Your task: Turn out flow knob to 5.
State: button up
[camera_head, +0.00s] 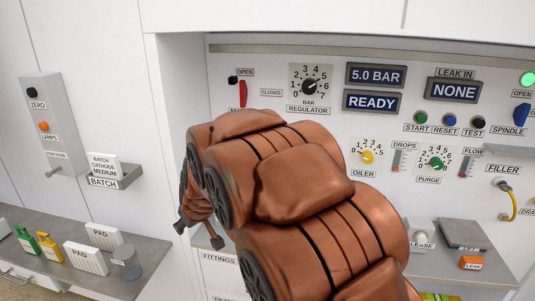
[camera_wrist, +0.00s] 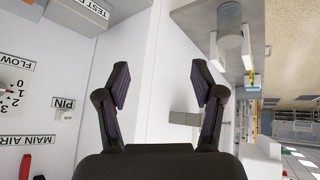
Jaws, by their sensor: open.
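No out flow knob is visible in the head view.
In the wrist view, a PIN knob (camera_wrist: 68,115) and a red MAIN AIR lever (camera_wrist: 25,165) are near the dial. The head view shows a regulator dial (camera_head: 311,86), an oiler knob (camera_head: 367,157) and a purge knob (camera_head: 436,163). A batch holder (camera_head: 130,177) is at left.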

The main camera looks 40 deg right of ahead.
jog(key=shift+w+d+r+m+t+h+b, duration=0.4)
jog(key=shift+w+d+h, duration=1.95)
jog(key=shift+d, duration=4.55)
jog(key=shift+w+d+r+m+t+h+b, duration=0.45)
jog(key=shift+w+d+h, duration=1.85)
jog(key=shift+d, duration=4.55)
jog(key=shift+w+d+r+m+t+h+p, duration=0.15)
jog(key=shift+w+d+t+h, duration=0.5)
jog(key=shift+w+d+h, duration=3.95)
jog(key=s+d+y, duration=0.4)
jog(key=y, duration=0.1)
jog(key=shift+d, duration=0.3)
jog(key=c, duration=1.1)
